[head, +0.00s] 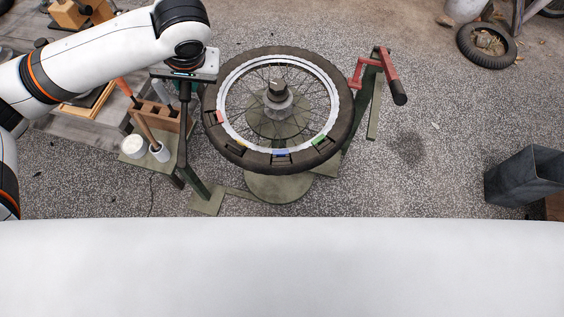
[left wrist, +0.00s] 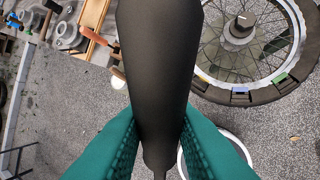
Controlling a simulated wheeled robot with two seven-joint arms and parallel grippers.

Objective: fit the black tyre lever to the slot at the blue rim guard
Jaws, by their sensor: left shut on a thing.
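My left gripper (left wrist: 158,150) has teal fingers shut on the black tyre lever (left wrist: 158,70), which fills the middle of the left wrist view. My right gripper is out of view.
The wheel's tyre (head: 343,120) lies flat on a green stand. Green (head: 320,139), yellow (head: 240,143) and red (head: 219,117) guards sit along the rim. A red-armed clamp (head: 385,65) stands right. A side shelf holds a wooden tool block (head: 165,118) and white cup (head: 135,147).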

